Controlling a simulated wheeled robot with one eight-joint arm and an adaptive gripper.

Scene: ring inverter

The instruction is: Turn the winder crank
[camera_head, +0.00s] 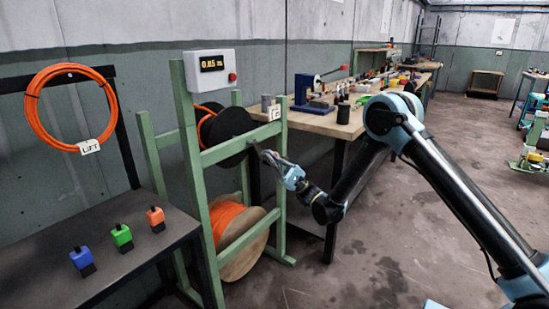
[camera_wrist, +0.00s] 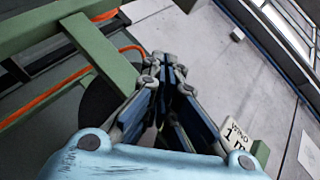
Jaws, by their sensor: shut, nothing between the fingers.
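The winder is a green frame (camera_head: 185,145) with a black drum (camera_head: 230,128) on its upper bar and orange cable on the drum. In the wrist view, the green frame (camera_wrist: 100,50) and the edge of the black drum (camera_wrist: 97,103) are at left. I cannot make out the crank handle; it may be hidden by my gripper. A white arrow tag (camera_head: 274,112), marked WIND in the wrist view (camera_wrist: 237,133), is on the frame's right post. My gripper (camera_head: 266,155) is shut and empty, just right of the drum; its closed fingers point away in the wrist view (camera_wrist: 170,65).
A wooden cable spool (camera_head: 242,258) sits low in the frame. A display box (camera_head: 210,67) tops it. A dark table (camera_head: 60,262) with several coloured plugs is at left, under a hung orange coil (camera_head: 28,105).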

